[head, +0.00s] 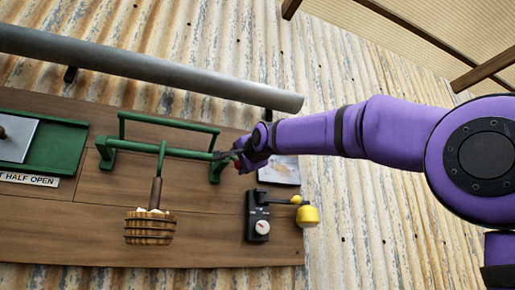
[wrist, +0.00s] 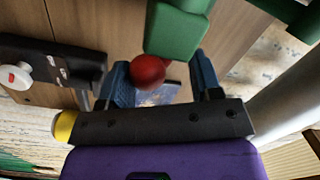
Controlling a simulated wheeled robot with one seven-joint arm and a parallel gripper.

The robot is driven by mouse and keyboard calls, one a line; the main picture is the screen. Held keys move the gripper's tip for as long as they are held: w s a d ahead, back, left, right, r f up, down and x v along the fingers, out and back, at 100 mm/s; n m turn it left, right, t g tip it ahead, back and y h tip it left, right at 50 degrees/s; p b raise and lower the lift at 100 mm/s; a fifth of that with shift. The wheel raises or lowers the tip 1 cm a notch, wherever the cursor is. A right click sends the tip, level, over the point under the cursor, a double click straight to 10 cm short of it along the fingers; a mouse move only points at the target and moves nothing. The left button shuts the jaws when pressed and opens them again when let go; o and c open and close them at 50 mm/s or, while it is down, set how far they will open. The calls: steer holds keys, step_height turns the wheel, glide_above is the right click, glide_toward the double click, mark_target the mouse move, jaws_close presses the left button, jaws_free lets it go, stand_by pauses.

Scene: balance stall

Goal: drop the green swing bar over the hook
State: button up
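The green swing bar (head: 168,123) is a raised bar above a long green lower bar (head: 180,153) on a wooden board in the head view. A green post end (wrist: 178,32) and a red ball (wrist: 148,72) fill the middle of the wrist view. My gripper (head: 243,158) is at the right end of the green frame. In the wrist view my gripper (wrist: 160,65) has its blue fingers spread, with the red ball between them, nearer the left finger. Whether a finger touches the ball is unclear. I cannot make out the hook clearly.
A wooden bucket (head: 149,228) hangs from the lower bar. A black box (head: 257,217) with a white dial and a yellow knob (head: 307,215) sits below my gripper. A grey pipe (head: 150,69) runs above. A green-framed panel (head: 62,150) is at left.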

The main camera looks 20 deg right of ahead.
steer(key=s, duration=1)
steer(key=shift+s+d, duration=0.4)
steer(key=shift+d, duration=0.05)
